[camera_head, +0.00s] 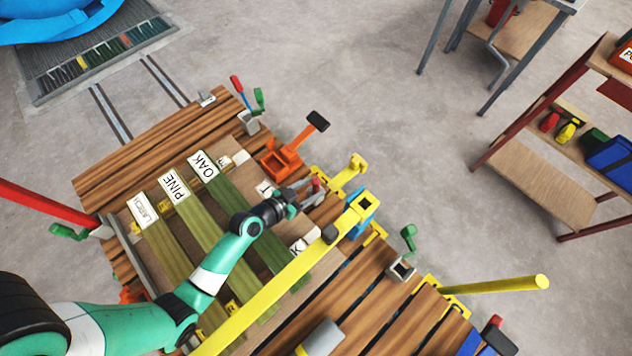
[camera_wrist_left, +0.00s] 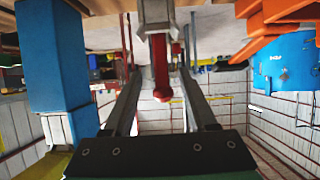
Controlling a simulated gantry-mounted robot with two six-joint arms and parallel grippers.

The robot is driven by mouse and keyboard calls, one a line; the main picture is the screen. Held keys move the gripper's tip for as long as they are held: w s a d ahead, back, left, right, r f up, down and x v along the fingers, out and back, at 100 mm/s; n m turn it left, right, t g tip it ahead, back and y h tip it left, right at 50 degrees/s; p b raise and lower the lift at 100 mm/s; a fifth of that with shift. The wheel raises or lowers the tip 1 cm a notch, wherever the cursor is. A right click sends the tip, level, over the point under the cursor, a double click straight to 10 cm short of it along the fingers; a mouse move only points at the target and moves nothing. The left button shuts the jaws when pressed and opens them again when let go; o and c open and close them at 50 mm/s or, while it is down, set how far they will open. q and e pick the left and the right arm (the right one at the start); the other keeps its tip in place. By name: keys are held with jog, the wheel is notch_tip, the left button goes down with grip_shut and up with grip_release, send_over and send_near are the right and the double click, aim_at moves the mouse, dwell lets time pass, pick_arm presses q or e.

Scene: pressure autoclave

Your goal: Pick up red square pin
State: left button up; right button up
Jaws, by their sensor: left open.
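The red pin (camera_wrist_left: 160,70) shows in the left wrist view, running out of a grey metal bracket (camera_wrist_left: 156,20) and ending in a rounded red tip. My left gripper (camera_wrist_left: 158,78) is open, with one finger on each side of the pin and visible gaps between. In the head view my left gripper (camera_head: 311,187) is at the right edge of the wooden platform, and a small bit of red (camera_head: 316,185) shows at its fingers. Whether the pin is square cannot be told. My right gripper is not in view.
An orange bracket (camera_head: 280,163) and a yellow clamp (camera_head: 349,173) stand close to my left gripper. A long yellow bar (camera_head: 290,272) crosses the platform beside my arm. A blue block (camera_wrist_left: 55,60) is left in the wrist view. Labelled planks (camera_head: 205,212) lie on the platform.

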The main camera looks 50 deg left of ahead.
pick_arm(q)
jog(key=b+x, duration=0.2)
jog(key=x, duration=0.3)
jog(key=shift+w+a+f+b, duration=0.15)
jog(key=shift+w+f+b, duration=0.1)
jog(key=shift+w+b, duration=0.05)
grip_shut()
